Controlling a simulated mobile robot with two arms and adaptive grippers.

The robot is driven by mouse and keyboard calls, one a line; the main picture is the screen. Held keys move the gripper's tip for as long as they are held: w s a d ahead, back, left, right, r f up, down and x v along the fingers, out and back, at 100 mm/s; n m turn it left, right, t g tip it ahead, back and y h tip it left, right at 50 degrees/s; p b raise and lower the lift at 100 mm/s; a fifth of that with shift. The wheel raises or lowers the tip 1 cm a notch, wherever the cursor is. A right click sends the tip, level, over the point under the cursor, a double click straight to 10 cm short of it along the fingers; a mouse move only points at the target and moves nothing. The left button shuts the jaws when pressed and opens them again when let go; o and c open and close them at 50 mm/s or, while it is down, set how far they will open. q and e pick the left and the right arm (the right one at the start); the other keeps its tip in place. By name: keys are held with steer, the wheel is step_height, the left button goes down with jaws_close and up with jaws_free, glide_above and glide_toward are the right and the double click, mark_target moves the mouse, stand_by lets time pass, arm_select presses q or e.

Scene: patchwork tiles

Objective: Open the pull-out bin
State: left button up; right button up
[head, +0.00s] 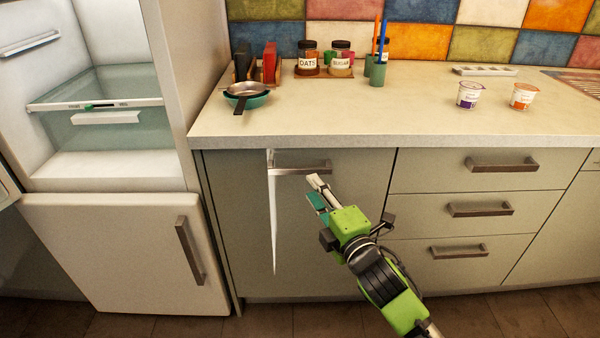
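The pull-out bin's front appears to be the wide grey-green cabinet panel (340,240) under the counter, left of the drawers. It sits flush and closed, with a horizontal metal bar handle (310,167) near its top. A white cloth (271,215) hangs over the left end of the handle. My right gripper (313,189), green with a teal finger pad, is just below the handle's right part. Its two fingers look apart, with nothing between them. It appears apart from the handle, though depth is hard to judge. My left gripper is out of view.
An open fridge (110,165) stands at the left above a closed lower door (125,250). Three drawers (490,210) are closed at the right. The countertop (420,115) holds jars, bowls, a green cup and two small tubs. The floor before the cabinet is clear.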

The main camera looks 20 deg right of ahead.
mark_target(301, 172)
steer(key=w, duration=0.5)
steer(key=w+a, duration=0.1)
steer(key=w, duration=0.1)
steer(key=shift+w+b, duration=0.3)
steer(key=shift+w, duration=0.05)
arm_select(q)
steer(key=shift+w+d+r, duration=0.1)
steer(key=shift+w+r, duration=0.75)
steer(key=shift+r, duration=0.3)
arm_select(e)
steer(key=shift+w, duration=0.65)
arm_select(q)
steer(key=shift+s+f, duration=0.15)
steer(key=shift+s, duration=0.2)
arm_select(e)
jaws_close()
